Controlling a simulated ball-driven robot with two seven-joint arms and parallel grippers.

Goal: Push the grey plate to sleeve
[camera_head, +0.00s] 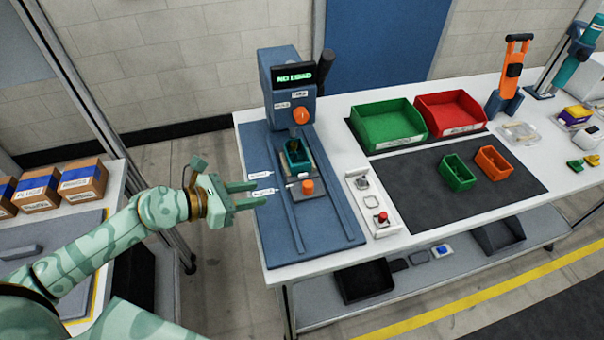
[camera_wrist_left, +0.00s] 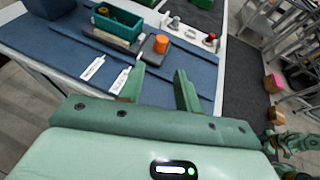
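The grey plate (camera_head: 318,189) lies between the rails of the blue press base. Two white labels, too small to read surely, lie left of the plate. My left gripper (camera_head: 260,193) is open and empty over the base's left edge, apart from the plate. Green parts at the left wrist view's lower right seem to be my right arm; its fingers are unclear.
The press (camera_head: 290,80) stands behind the plate with a lit display. A button box (camera_head: 374,205) stands right of the base. Green (camera_head: 388,125) and red (camera_head: 450,114) bins stand behind a dark mat (camera_head: 420,203). The base's front strip between the rails is clear.

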